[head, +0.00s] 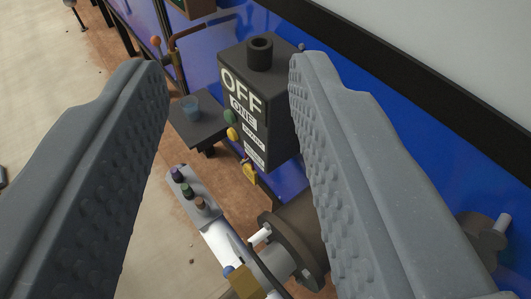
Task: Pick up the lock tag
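A small yellow piece (249,173), which looks like the lock tag, hangs at the lower front edge of a dark box (283,115) marked OFF and ONE. Its exact shape is too small to tell. My gripper (229,63) is open, with one grey textured finger on each side of the picture. Nothing is between the fingers. The box and the yellow piece show in the gap, beyond the fingers and apart from them. The right finger covers part of the box's right side.
Below are a panel with several knobs (195,195), a flanged pipe (288,250) and a brass block (243,283). A blue wall (375,85) stands behind; open floor (70,110) lies left.

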